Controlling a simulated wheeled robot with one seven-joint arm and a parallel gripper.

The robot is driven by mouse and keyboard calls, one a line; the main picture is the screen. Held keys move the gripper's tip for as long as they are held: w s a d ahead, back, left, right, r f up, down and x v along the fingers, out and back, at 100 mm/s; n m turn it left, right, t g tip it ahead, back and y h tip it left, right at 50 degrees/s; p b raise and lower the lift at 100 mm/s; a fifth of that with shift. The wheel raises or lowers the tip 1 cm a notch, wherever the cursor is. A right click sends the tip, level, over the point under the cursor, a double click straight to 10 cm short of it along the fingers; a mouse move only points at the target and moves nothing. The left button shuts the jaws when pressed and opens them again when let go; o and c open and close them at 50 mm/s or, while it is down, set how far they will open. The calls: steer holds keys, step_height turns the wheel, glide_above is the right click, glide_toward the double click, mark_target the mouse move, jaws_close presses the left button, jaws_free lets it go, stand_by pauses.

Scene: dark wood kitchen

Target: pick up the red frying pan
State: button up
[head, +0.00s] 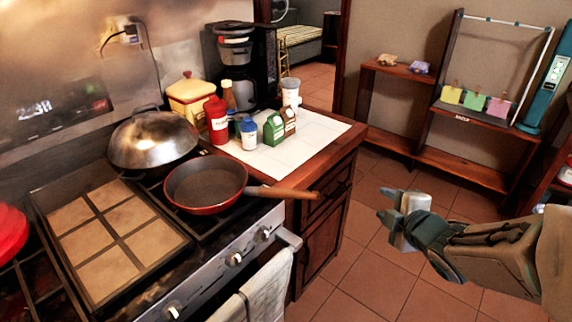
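The red frying pan (205,186) sits on the stove's front right area, with a dark inside and a red outer wall. Its wooden handle (284,192) points right, past the stove's edge and in front of the counter. My gripper (388,207) is out over the floor, to the right of the handle's end and apart from it. Its fingers point left. I cannot tell from this angle how far apart the fingers are. Nothing is seen held in it.
A lidded wok (152,140) stands behind the pan. A griddle (108,232) lies to its left. Bottles, a red container (216,122) and a coffee maker (236,62) stand on the counter behind. A towel (262,290) hangs from the oven bar. Shelves (450,160) stand far right.

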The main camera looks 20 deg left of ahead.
steer(key=s+a+n+g+y+b, duration=0.1)
steer(key=s+a+n+g+y, duration=0.35)
steer(key=a+n+y, duration=0.4)
glide_toward(295, 190)
steer(key=shift+n+t+h, duration=0.25)
steer(key=shift+n+t, duration=0.1)
steer(key=x, duration=0.4)
steer(key=shift+a+f, duration=0.15)
steer(key=shift+f, duration=0.05)
steer(key=shift+p+x, duration=0.55)
steer(key=shift+x, duration=1.95)
jaws_close()
